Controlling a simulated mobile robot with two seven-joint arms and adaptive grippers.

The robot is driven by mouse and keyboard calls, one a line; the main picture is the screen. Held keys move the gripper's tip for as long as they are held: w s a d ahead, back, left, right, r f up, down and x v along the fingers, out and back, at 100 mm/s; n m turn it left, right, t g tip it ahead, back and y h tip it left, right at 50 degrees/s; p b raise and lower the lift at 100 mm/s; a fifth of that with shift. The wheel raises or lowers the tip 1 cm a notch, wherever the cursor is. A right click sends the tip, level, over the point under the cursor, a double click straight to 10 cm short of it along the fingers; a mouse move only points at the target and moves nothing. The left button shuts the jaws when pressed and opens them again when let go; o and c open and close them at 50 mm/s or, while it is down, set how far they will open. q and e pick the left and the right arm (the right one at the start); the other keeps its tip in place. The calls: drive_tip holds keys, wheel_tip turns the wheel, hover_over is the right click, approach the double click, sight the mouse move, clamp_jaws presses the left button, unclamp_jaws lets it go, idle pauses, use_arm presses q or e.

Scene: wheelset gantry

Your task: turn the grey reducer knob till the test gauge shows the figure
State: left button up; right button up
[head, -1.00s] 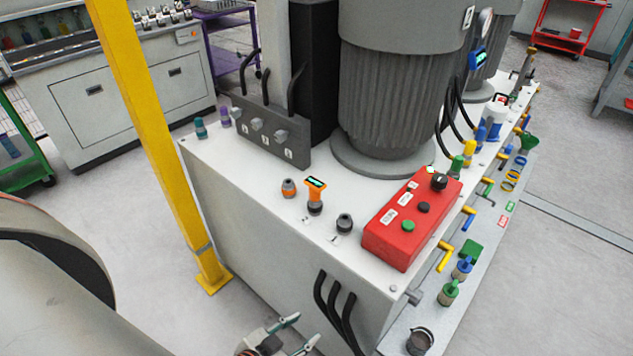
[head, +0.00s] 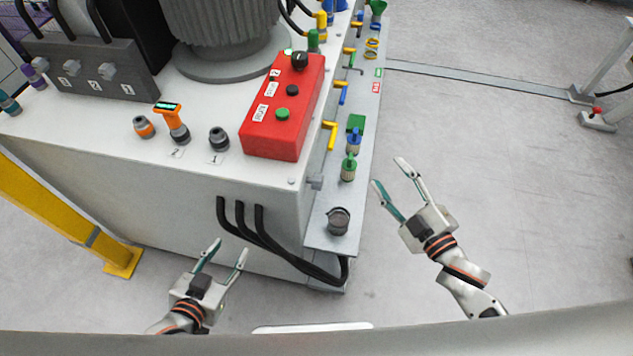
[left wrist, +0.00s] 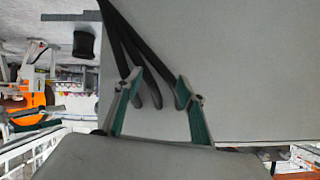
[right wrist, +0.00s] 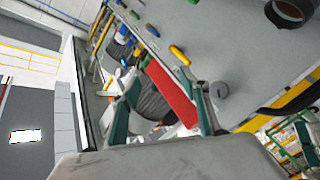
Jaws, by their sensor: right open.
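The test gauge (head: 170,121) is orange with a small lit display, standing on the white cabinet top behind label 2; its figure is too small to read. A dark grey round knob or fitting (head: 219,138) stands by label 1; I cannot tell whether it is the reducer knob. A grey round cup-like part (head: 338,221) sits on the low side ledge. My left gripper (head: 228,247) is open and empty in front of the cabinet, below its top. My right gripper (head: 391,174) is open and empty over the floor, right of the ledge.
A red control box (head: 285,110) with buttons and a black knob stands on the cabinet's right corner. Black hoses (head: 240,218) hang down its front. Yellow and blue handles (head: 331,135) stick out along the right side. A yellow post (head: 50,210) stands left.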

drive_tip(key=w+a+r+n+y+b, duration=0.25)
drive_tip(key=a+n+y+b, duration=0.2)
drive_tip(key=n, duration=0.45)
drive_tip(key=n+g+y+b, duration=0.7)
drive_tip(key=n+g, duration=0.4)
drive_tip(key=n, duration=0.8)
approach(321, 182)
drive_tip(key=w+a+f, duration=0.2)
drive_tip(key=shift+h, duration=0.25)
drive_tip(key=x, duration=0.7)
drive_tip(key=shift+a+r+p, duration=0.35)
drive_tip(key=shift+a, duration=0.1)
use_arm(q)
wheel_tip(321, 182, down, 8)
drive_tip(key=s+d, duration=0.1)
drive_tip(key=shift+s+f+g, duration=0.25)
drive_tip(key=shift+s+g, duration=0.05)
drive_tip(key=shift+g, duration=0.1)
use_arm(e)
drive_tip(key=c, duration=1.1)
